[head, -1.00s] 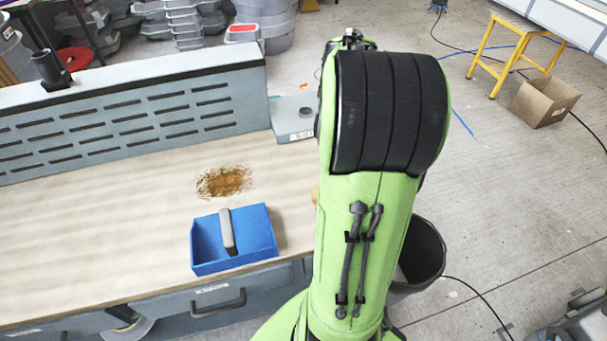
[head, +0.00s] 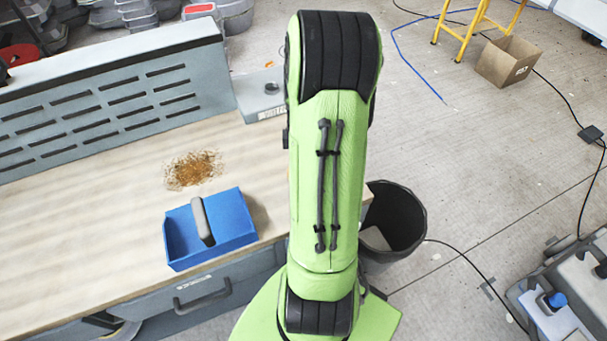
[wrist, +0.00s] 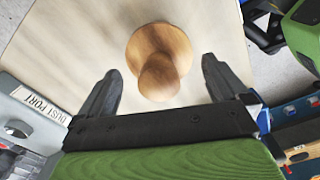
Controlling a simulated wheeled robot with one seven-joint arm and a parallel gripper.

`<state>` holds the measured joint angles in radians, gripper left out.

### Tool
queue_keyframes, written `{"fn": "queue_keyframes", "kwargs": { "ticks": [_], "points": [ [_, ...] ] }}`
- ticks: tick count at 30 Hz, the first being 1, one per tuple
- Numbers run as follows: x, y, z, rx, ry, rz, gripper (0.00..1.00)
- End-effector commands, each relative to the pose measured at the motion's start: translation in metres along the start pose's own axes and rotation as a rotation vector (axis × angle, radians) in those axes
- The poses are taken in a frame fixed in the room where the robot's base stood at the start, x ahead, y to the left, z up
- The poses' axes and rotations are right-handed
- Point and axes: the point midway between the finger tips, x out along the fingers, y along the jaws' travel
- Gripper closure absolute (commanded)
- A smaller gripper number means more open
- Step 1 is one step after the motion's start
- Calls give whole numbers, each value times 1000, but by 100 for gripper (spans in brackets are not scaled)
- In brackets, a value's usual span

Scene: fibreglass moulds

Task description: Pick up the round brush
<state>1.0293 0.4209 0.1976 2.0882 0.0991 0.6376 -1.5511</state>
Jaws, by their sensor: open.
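The round brush (wrist: 160,58) shows in the wrist view as a round wooden piece with a wooden knob on top, standing on the light wooden bench top (wrist: 80,30). My gripper (wrist: 161,72) is open, with one dark finger on each side of the knob, and nothing is held. The knob lies between the fingers in the picture, with gaps at both sides; I cannot tell the height difference. In the head view my green arm hides the brush and the gripper.
A blue tray with a grey handle (head: 238,222) stands near the bench's front edge. A brown dust pile (head: 193,169) lies behind it. A slotted grey panel (head: 110,105) runs along the back. A dark bin (head: 400,215) stands right of the bench; a cardboard box (head: 508,60) is on the floor.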

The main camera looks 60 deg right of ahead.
Motion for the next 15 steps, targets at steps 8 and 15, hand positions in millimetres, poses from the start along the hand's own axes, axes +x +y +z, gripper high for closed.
{"fn": "queue_keyframes", "kwargs": {
  "ticks": [8,15],
  "points": [
    [21,0,0,1,-1,1,0],
    [21,0,0,1,-1,1,24]
  ]
}}
